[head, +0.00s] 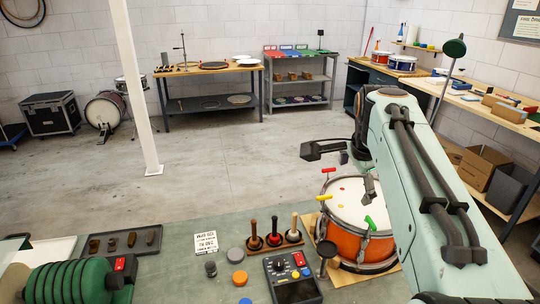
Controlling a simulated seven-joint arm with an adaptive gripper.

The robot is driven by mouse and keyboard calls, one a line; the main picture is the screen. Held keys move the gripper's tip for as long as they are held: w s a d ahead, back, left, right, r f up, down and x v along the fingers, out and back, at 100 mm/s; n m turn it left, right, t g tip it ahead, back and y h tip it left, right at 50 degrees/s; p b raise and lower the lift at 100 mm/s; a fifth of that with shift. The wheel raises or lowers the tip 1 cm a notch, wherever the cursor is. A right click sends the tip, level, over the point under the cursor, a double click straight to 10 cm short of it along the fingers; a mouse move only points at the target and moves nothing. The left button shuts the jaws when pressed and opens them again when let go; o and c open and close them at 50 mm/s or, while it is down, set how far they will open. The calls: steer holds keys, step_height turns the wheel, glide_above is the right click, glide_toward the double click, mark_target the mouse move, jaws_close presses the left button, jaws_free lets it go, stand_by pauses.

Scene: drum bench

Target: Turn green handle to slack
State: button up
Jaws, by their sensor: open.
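An orange drum (339,232) with a white head (350,205) stands at the right of the bench. Its green handle (370,222) sticks up at the near right rim, tilted. A yellow handle (323,197) and a red handle (328,170) sit on the left and far rim. My gripper (357,172) is open, above the far part of the drumhead and beyond the green handle, apart from it. My arm hides part of the gripper and the drum's right side.
Left of the drum are a rack of wooden-handled tools (275,239), a dark control box (291,278) and several round pucks (237,256). A dark tray (126,240) and a green ribbed object (70,282) lie further left.

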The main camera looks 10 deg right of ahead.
mark_target(369, 222)
steer(key=w+d+f+m+g+h, duration=0.3)
steer(key=d+f+m+g+h, duration=0.15)
steer(key=d+f, duration=0.6)
steer(key=w+a+f+n+h, duration=0.1)
steer(key=f+h, duration=0.1)
steer(key=w+a+f+g+h, duration=0.1)
steer(key=w+f+h, duration=0.1)
steer(key=f, duration=0.1)
steer(key=w+a+f+n+g+h, duration=0.1)
steer(key=f+h, duration=0.1)
steer(key=shift+w+a+f+n, duration=0.2)
steer(key=shift+a+n, duration=0.15)
steer(key=shift+a, duration=0.05)
steer(key=shift+x, duration=3.15)
steer(key=c, duration=1.2)
